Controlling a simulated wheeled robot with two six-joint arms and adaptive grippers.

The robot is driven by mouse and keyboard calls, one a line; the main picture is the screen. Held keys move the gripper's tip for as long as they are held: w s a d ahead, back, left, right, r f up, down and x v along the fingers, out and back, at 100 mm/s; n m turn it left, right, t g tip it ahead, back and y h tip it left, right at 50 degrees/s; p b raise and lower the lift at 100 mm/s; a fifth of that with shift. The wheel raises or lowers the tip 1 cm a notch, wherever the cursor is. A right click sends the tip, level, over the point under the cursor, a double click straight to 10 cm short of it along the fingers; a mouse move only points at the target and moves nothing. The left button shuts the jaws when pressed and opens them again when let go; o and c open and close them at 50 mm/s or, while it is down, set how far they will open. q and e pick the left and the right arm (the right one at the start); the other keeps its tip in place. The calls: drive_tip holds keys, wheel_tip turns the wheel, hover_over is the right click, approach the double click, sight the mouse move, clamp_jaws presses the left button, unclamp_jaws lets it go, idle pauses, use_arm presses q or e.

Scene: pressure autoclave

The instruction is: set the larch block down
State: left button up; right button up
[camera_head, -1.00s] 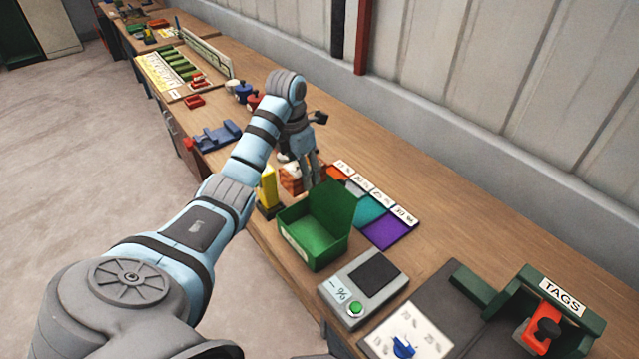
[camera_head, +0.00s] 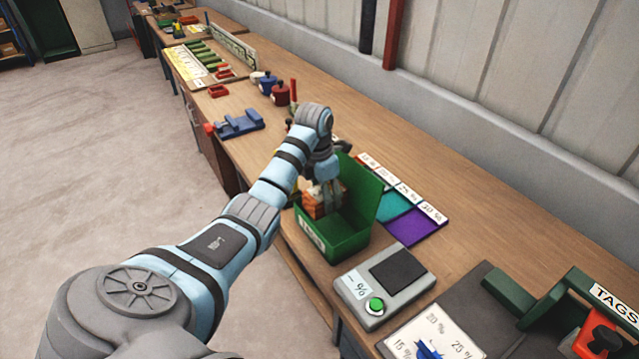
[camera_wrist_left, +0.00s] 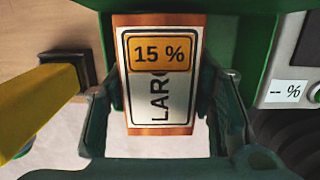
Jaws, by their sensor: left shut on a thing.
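My left gripper (camera_head: 326,200) is shut on the larch block (camera_head: 311,206), an orange-brown block. In the left wrist view the block's label (camera_wrist_left: 160,75) reads "15 %" with "LARC" below, partly cut off, between my left gripper's fingers (camera_wrist_left: 160,118). The block is at the mouth of the open green bin (camera_head: 345,242), with its lower part hidden by the bin's front wall. I cannot tell whether it touches the bin floor. The bin also shows around it in the left wrist view (camera_wrist_left: 228,35). My right gripper is not in view.
Coloured mats with percent cards (camera_head: 411,226) lie right of the bin. A grey meter with a green button (camera_head: 385,285) stands in front. A yellow-topped post (camera_wrist_left: 40,105) shows beside the bin. Blue tool (camera_head: 238,124) and small pots (camera_head: 280,93) stand further back.

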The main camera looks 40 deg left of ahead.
use_arm(q)
wheel_tip(320, 180, down, 4)
drive_tip(key=b, duration=0.4)
drive_tip(key=shift+f, duration=0.25)
drive_tip(key=shift+r, duration=0.25)
drive_tip(key=shift+f, duration=0.1)
drive_tip(key=shift+f, duration=0.1)
drive_tip(key=shift+f, duration=0.4)
drive_tip(key=o, duration=1)
drive_tip(key=shift+o, duration=0.2)
drive_tip(key=shift+r, duration=0.1)
